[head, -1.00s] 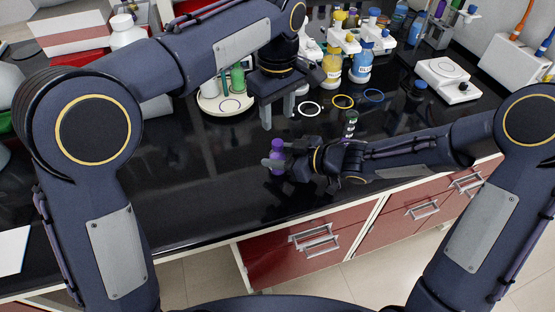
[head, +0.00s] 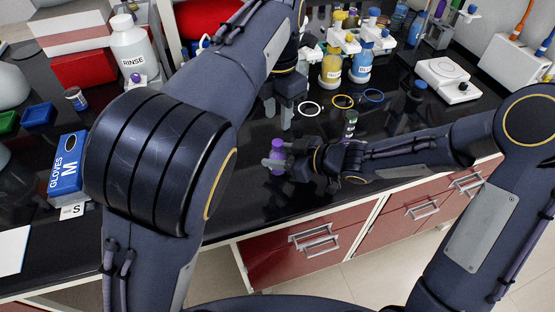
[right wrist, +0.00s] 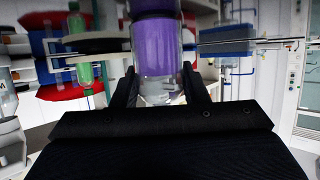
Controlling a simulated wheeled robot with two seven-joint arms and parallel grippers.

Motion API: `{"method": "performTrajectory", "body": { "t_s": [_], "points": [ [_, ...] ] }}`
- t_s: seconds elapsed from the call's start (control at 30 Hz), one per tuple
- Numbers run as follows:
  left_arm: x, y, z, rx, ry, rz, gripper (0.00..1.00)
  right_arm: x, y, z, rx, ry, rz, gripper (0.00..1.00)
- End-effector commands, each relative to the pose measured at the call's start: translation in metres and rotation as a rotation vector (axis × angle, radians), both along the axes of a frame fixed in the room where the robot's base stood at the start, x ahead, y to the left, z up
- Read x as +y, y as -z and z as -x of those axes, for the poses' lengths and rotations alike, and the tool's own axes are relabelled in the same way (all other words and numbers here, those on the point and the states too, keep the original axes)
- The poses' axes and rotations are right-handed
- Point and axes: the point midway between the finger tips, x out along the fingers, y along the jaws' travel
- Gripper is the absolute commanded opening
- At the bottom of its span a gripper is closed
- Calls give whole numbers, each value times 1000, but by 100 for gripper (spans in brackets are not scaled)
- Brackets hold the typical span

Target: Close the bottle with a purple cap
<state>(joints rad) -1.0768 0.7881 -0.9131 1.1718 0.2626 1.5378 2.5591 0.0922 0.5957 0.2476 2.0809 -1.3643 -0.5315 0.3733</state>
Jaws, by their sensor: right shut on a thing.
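A small bottle with purple in it (head: 277,158) stands upright in my right gripper (head: 275,163), above the front part of the black bench. In the right wrist view the bottle (right wrist: 157,45) shows purple above a clear lower end, between the two dark fingers; its top is cut off. I cannot tell whether a cap is on it. My left gripper (head: 279,110) hangs fingers down behind and above the bottle, apart from it, with a gap between its fingers and nothing seen in it. A small purple-topped item (head: 136,78) is by the white RINSE bottle (head: 132,46).
Coloured rings (head: 342,101) lie on the bench behind my right gripper. A small dark-capped vial (head: 350,124) stands close behind my right wrist. Yellow (head: 332,66) and blue (head: 361,67) bottles stand at the back. A blue GLOVES box (head: 68,168) is at the left.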

Motion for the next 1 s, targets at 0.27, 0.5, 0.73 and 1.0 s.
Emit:
{"method": "performTrajectory", "body": {
  "t_s": [0.27, 0.5, 0.73, 1.0],
  "points": [
    [0, 1, 0, 1, 1, -1, 35, 0, 0, 0, 0, 0, 0, 0],
    [1, 24, 0, 4, 2, -2, 35, 0, 0, 0, 0, 0, -1, 0],
    [1, 60, 0, 3, 2, -2, 35, 0, 0, 0, 0, 0, -1, 0],
    [1, 80, 0, 1, 4, -2, 35, 0, 0, 0, 0, 0, -1, 0]
  ]
}}
